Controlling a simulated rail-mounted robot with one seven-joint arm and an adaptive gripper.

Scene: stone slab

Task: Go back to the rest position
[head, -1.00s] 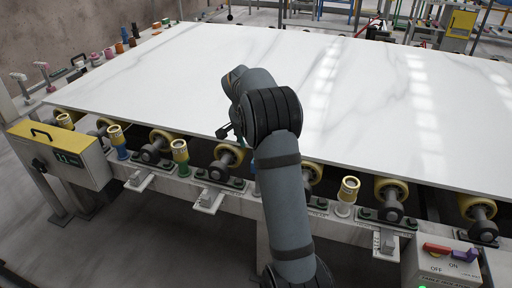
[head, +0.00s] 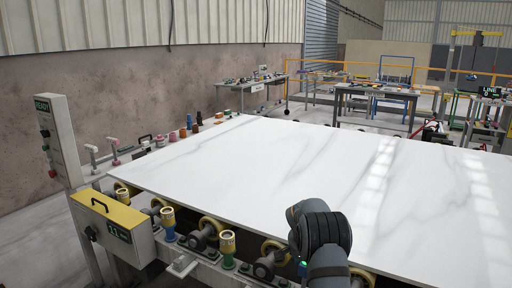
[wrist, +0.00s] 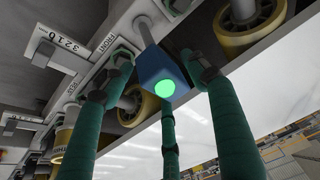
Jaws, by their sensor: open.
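My gripper (wrist: 156,62) is open, with teal fingers to the left, right and below in the wrist view. A blue block with a lit green face (wrist: 163,77) shows between the fingers, on a metal rod by the conveyor frame. I cannot tell whether any finger touches it. In the head view my arm reaches in at the bottom, right of centre, in front of the slab's near edge, and largely hides the gripper. The white veined stone slab (head: 270,175) lies flat on the conveyor; its edge also shows in the wrist view (wrist: 135,152).
Yellow rollers (head: 208,232) line the slab's near edge. A yellow-topped control box (head: 112,228) and a post panel marked READY (head: 57,140) stand at the left. Small coloured items sit along the far-left edge. Workbenches (head: 375,95) stand behind.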

